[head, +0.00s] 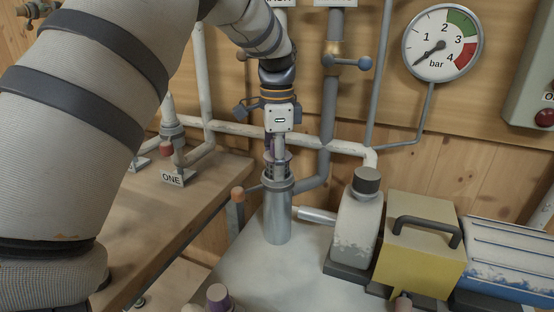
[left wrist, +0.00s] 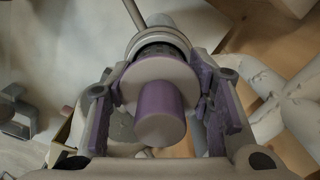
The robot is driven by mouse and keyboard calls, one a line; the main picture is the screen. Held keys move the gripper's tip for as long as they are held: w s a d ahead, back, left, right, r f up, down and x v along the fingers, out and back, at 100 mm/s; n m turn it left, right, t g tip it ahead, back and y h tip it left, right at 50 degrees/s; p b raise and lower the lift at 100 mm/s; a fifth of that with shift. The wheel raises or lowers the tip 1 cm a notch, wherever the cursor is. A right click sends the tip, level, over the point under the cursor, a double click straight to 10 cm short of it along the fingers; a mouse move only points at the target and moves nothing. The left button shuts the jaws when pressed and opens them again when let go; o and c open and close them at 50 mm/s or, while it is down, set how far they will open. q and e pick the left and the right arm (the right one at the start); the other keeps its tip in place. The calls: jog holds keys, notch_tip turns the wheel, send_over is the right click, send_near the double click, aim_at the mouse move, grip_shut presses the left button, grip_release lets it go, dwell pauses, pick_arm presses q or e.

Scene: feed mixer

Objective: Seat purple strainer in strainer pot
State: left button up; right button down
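The purple strainer (left wrist: 158,112) fills the middle of the left wrist view, its knob towards the camera and a round plate behind it. My left gripper (head: 278,152) points down over the strainer pot (head: 278,218), an upright grey metal cylinder with a collar. Its fingers (left wrist: 160,84) lie on both sides of the plate and seem to touch its rim, clear of the knob. Dark strainer body shows between plate and pot ring (left wrist: 160,40), so the strainer stands above the collar, lined up with the pot. How deep its lower end reaches is hidden. My right gripper is out of view.
A pale rounded housing (head: 357,225) with a dark cap and a yellow box (head: 422,245) stand right of the pot. Pipes and a blue-handled valve (head: 347,62) are behind. A purple-sided knob-like piece (head: 218,297) is at the front. A wooden bench (head: 190,205) lies left.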

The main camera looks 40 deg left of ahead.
pick_arm(q)
jog(key=o, duration=0.5)
notch_tip(320, 180, up, 12)
jog(key=shift+f, duration=0.1)
dwell(0.5)
